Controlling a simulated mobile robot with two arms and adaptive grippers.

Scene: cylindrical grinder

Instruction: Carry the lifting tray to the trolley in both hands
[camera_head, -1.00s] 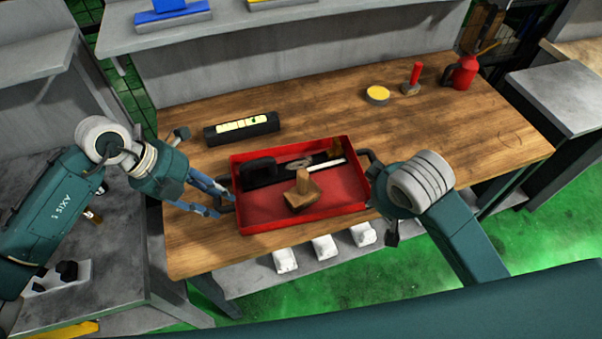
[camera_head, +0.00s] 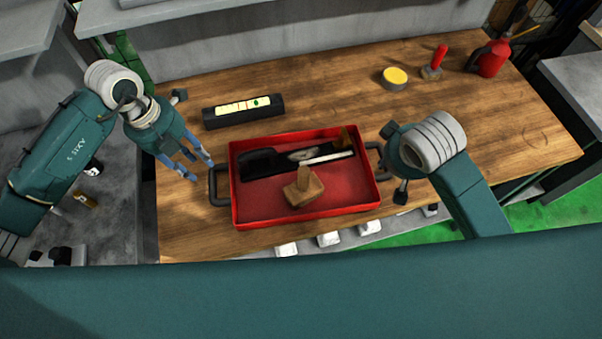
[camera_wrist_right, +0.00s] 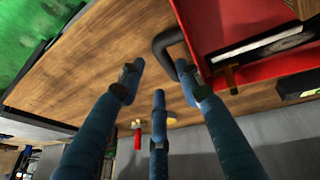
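The red lifting tray (camera_head: 305,208) lies on the wooden workbench. It holds a wooden block-like piece (camera_head: 303,186), a dark long tool (camera_head: 262,163) and a pale rod (camera_head: 326,158). My left gripper (camera_head: 200,170) has its fingers spread, empty, just behind and left of the tray's left handle (camera_head: 214,187). In the head view my right wrist hides most of its fingers, right of the tray's right handle (camera_head: 374,150). In the right wrist view my right gripper (camera_wrist_right: 160,82) is open, and the dark handle (camera_wrist_right: 160,45) lies near its fingertips, not gripped.
A black box with a yellow label (camera_head: 242,111) stands behind the tray. A yellow-topped tin (camera_head: 395,78), a red-handled tool (camera_head: 435,65) and a red oil can (camera_head: 490,58) stand at the back right. White bins (camera_head: 328,239) sit below the bench's front edge. The bench's right part is clear.

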